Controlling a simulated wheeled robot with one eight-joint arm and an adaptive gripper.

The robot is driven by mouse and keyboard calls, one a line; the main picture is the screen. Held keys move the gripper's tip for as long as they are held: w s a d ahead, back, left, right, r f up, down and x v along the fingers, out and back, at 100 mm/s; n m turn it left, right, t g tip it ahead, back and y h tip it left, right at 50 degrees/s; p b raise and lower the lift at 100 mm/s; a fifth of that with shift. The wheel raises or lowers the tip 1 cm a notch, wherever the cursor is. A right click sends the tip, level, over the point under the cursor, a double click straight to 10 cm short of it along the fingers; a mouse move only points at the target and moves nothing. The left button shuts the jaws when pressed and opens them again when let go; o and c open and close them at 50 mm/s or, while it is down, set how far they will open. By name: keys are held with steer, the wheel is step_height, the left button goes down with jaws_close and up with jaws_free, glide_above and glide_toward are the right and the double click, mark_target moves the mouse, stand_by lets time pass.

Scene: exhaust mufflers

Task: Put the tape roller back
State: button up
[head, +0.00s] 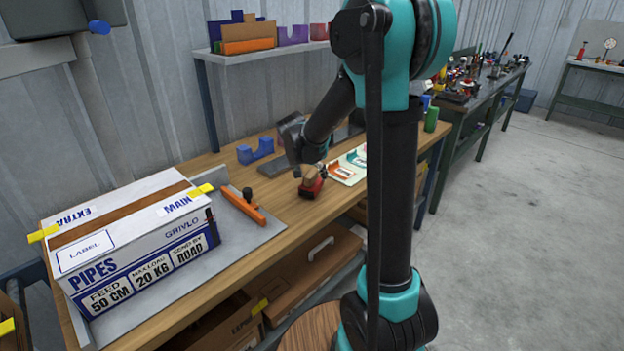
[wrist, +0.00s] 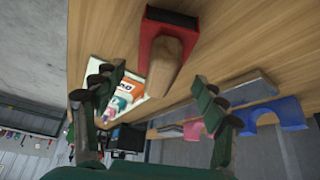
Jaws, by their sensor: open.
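The tape roller (head: 312,184) is a small red tool with a tan part, on the wooden bench in the head view. In the wrist view the tape roller (wrist: 163,48) is at the top centre, its tan end pointing down between my fingers. My gripper (head: 298,162) is just behind and above it in the head view. In the wrist view my gripper (wrist: 155,98) has its fingers spread wide, with nothing held. I cannot tell whether a finger touches the roller. A blue cradle-shaped holder (head: 255,150) stands farther back on the bench; it also shows in the wrist view (wrist: 280,115).
A large PIPES box (head: 140,235) stands on the left of the bench, with an orange-handled tool (head: 247,206) beside it. Printed cards (head: 347,168) lie right of the roller. A shelf (head: 270,55) hangs behind. Bare wood lies in front of the roller.

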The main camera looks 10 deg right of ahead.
steer(key=v, duration=0.7)
steer(key=s+d+f+n+y, duration=0.1)
steer(key=s+f, duration=0.3)
steer(key=s, duration=0.4)
steer(key=s+d+f+n+y, duration=0.1)
steer(key=s+d+f+n, duration=0.1)
steer(key=s, duration=0.7)
steer(key=s+d+f+n+y, duration=0.1)
steer(key=s+d+f+n, duration=0.1)
steer(key=s+f, duration=0.4)
steer(key=s+n, duration=0.1)
steer(key=s, duration=0.2)
steer(key=shift+s+d+g, duration=0.2)
steer(key=shift+d+g, duration=0.2)
